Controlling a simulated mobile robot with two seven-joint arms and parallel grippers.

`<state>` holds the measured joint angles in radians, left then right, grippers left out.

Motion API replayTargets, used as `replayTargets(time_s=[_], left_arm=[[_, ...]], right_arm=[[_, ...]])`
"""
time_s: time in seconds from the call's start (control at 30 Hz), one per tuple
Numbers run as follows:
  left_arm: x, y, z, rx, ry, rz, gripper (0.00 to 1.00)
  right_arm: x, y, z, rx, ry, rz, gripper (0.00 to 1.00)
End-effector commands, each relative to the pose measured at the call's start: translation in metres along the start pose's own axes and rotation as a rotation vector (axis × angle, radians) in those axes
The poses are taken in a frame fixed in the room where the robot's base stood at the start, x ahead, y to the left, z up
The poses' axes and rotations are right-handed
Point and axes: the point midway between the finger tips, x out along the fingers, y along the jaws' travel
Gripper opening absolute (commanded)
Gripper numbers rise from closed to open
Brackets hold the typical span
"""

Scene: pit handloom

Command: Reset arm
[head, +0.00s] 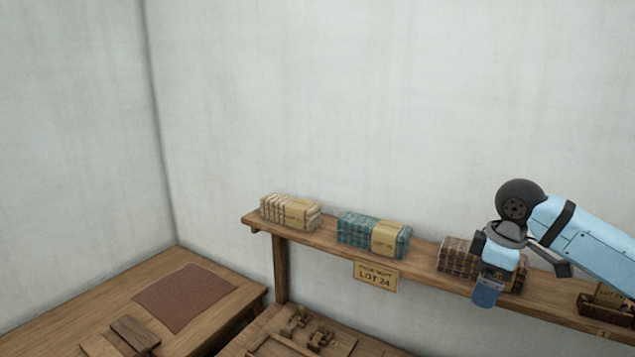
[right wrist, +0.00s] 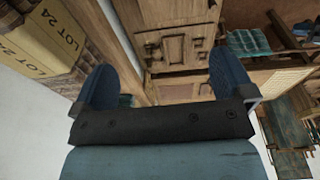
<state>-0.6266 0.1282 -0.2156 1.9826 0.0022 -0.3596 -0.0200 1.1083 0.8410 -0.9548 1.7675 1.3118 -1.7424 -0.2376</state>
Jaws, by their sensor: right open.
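My right gripper (head: 487,291) is in front of the wooden shelf at the right in the head view, with its arm coming in from the right edge. It partly hides a brown checked bundle (head: 455,255) on the shelf. In the right wrist view my right gripper (right wrist: 170,85) has its two blue fingers wide apart with nothing held between them. A bundle with a yellow "LOT 24" band (right wrist: 40,45) shows at the left of that view, beside the fingers. My left gripper is in neither view.
The shelf (head: 330,250) also carries a cream bundle (head: 290,212) and a teal bundle (head: 365,231). A "LOT 24" sign (head: 376,275) hangs at its front edge. A table with a brown mat (head: 185,297) stands at the lower left.

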Motion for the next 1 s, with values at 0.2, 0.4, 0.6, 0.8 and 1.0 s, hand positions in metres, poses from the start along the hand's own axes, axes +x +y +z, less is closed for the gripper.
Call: replayTargets(time_s=[0.2,0.4,0.6,0.8,1.0], left_arm=[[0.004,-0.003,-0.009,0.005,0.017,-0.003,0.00],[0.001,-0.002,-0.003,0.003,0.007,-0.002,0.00],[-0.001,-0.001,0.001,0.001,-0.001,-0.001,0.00],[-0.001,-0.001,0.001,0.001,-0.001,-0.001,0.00],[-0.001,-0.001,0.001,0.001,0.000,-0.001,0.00]], right_arm=[[0.092,-0.036,-0.037,0.014,0.159,0.002,1.00],[0.173,-0.083,-0.065,0.080,0.360,0.012,1.00],[0.238,-0.133,-0.070,0.197,0.545,0.031,1.00],[0.289,-0.182,-0.053,0.348,0.694,0.078,1.00],[0.328,-0.230,-0.010,0.509,0.786,0.166,1.00]])
